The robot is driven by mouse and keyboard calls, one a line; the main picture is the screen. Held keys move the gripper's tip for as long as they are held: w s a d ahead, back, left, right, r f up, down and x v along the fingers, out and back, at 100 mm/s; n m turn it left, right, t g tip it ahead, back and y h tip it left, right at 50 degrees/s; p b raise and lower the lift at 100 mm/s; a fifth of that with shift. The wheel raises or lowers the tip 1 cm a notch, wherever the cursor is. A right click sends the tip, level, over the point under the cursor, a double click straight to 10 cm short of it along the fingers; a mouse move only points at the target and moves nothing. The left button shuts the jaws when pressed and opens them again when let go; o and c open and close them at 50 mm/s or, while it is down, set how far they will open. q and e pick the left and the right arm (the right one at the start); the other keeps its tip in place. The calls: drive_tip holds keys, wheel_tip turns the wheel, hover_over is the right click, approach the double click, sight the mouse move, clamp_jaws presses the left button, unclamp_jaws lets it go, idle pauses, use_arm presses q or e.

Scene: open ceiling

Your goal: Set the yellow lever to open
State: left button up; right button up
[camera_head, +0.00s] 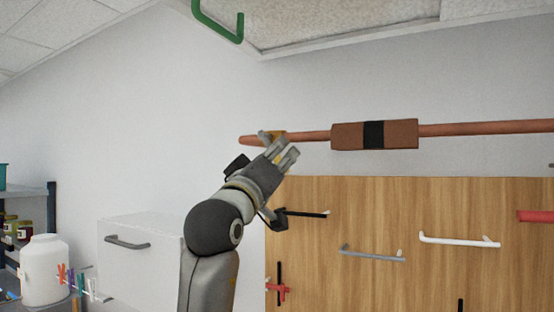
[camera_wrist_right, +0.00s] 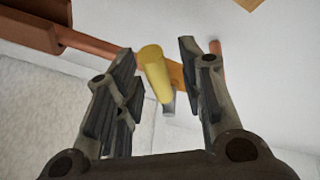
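The yellow lever (camera_wrist_right: 155,72) shows in the right wrist view between the two fingers of my right gripper (camera_wrist_right: 163,85). The fingers are spread, with a gap on both sides of the lever. In the head view my right gripper (camera_head: 283,150) is raised at the copper pipe's left part, and it hides most of the lever. A small yellow-brown piece (camera_head: 273,136) shows behind the fingers. The copper pipe (camera_head: 480,129) runs across the wall, with a brown block with a black band (camera_head: 347,135) around it. My left gripper is not in view.
A wooden panel (camera_head: 375,215) with several bar handles stands below the pipe. A white cabinet (camera_head: 130,275) with a grey handle is at the left, near a white jar (camera_head: 44,270) and shelf. A green hook (camera_head: 217,24) hangs above.

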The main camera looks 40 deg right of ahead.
drive_tip(key=shift+f, duration=0.15)
drive_tip(key=v, duration=0.7)
drive_tip(key=shift+a, duration=0.15)
drive_tip(key=shift+s, duration=0.1)
drive_tip(key=shift+c, duration=0.2)
